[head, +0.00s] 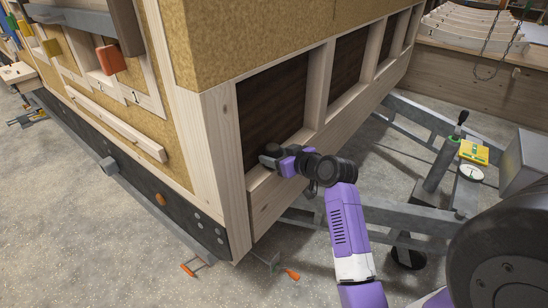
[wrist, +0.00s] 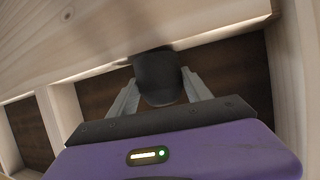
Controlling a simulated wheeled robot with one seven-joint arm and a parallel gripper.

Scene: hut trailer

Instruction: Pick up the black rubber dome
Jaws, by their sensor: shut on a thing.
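The black rubber dome (wrist: 158,77) shows in the wrist view between the two fingers of my gripper (wrist: 158,88). The fingers touch it from both sides, and its far end meets the edge of a wooden beam. In the head view my gripper (head: 272,156) is at the lower rail of the first framed opening in the trailer hut's wall. The dome is hard to tell apart from the dark gripper there.
A wooden rail (head: 262,184) runs below my gripper and a post (head: 224,150) stands to its left. Dark panels (head: 275,105) back the openings. A grey metal trailer frame (head: 425,115), a yellow box (head: 474,152) and a white gauge (head: 470,173) are at the right.

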